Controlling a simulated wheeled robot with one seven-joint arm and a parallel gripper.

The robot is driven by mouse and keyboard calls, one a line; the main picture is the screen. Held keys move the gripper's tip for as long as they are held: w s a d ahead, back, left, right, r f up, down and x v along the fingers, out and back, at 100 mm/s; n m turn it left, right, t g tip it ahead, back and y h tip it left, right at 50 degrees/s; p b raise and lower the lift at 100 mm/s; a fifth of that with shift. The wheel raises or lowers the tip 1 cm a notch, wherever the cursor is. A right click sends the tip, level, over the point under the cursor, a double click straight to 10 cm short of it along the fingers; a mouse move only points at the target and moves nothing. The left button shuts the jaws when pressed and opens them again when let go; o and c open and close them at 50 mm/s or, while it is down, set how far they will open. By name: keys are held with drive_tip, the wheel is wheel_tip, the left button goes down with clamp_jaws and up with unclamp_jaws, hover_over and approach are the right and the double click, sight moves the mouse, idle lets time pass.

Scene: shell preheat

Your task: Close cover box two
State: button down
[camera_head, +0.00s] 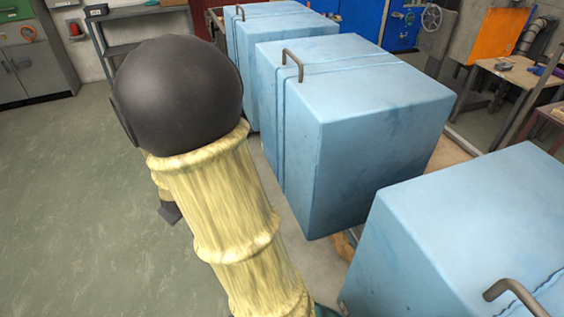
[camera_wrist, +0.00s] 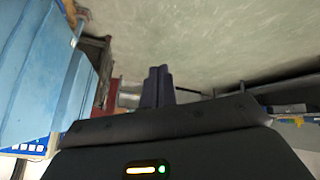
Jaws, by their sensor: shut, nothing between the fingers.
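Three blue boxes stand in a row in the head view: a far one (camera_head: 290,20), a middle one (camera_head: 365,120) and a near one (camera_head: 440,235). Which is box two is not marked. The far box has a metal handle (camera_head: 240,12), and the middle box has one (camera_head: 292,63) near its left edge, beside a vertical seam. The near box's handle (camera_head: 513,293) is at the lower right. My gripper (camera_wrist: 158,85) is shut and empty in the wrist view. Its dark tip shows low behind my arm in the head view (camera_head: 170,213), left of the boxes and apart from them.
Grey floor (camera_head: 60,190) is open on the left. A metal shelf (camera_head: 135,35) and a cabinet (camera_head: 35,60) stand at the back left. A workbench (camera_head: 515,75) and orange panel (camera_head: 500,35) are at the right. Blue box sides (camera_wrist: 30,75) fill the wrist view's left.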

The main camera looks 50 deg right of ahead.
drive_tip(key=w+d+f+t+h+b, duration=0.1)
drive_tip(key=d+f+h+b, duration=0.2)
drive_tip(key=d, duration=0.3)
drive_tip(key=w+d+f+h+b, duration=0.2)
drive_tip(key=d+f+h, duration=0.1)
drive_tip(key=d, duration=0.3)
drive_tip(key=s+d+r+n+g+h+b, duration=0.1)
drive_tip(key=s+d+n+g+h+b, duration=0.1)
drive_tip(key=d+h, duration=0.7)
drive_tip(key=s+d+g+b, duration=0.1)
drive_tip(key=s+b, duration=0.1)
drive_tip(key=s, duration=0.1)
drive_tip(key=shift+d+r+b, duration=0.2)
drive_tip(key=shift+d+b, duration=0.05)
drive_tip(key=shift+b, duration=0.15)
approach(288, 144)
drive_tip(key=w+d, duration=0.1)
drive_tip(key=w, duration=0.3)
drive_tip(key=d, duration=0.1)
drive_tip(key=s+d, duration=0.1)
drive_tip(key=d+b, duration=0.1)
drive_tip(key=shift+s+d, duration=0.25)
drive_tip(key=shift+d, duration=0.15)
drive_tip(key=shift+s+d, duration=0.2)
drive_tip(key=shift+d, duration=0.25)
